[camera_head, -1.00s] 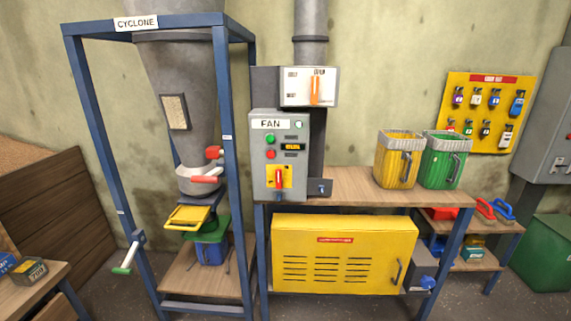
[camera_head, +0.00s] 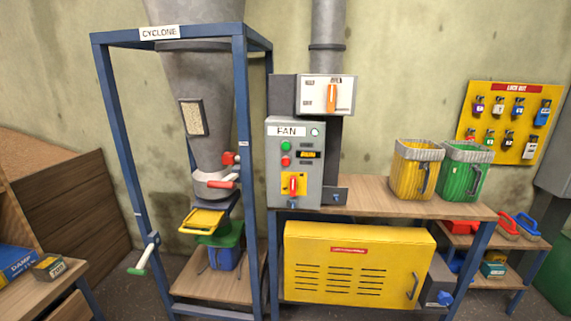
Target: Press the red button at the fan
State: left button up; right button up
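The fan control box (camera_head: 296,185), grey with a FAN label, stands at the back left of the wooden bench, beside the cyclone frame. On its front, the round red button (camera_head: 286,161) sits just below a green button (camera_head: 286,146). A small dark display (camera_head: 308,154) with yellow characters is right of the buttons. Below them is a red rotary handle (camera_head: 293,186) on a yellow plate, standing upright. A white round lamp or dial (camera_head: 315,132) is at the box's upper right. Neither of my grippers is in view, and nothing covers the red button.
The blue cyclone frame (camera_head: 257,130) stands close left of the box. A grey box with an orange lever (camera_head: 332,97) is above it. Yellow (camera_head: 406,174) and green (camera_head: 458,180) bins stand on the bench's right. A yellow cabinet (camera_head: 350,290) is below. A crank (camera_head: 141,262) sticks out left.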

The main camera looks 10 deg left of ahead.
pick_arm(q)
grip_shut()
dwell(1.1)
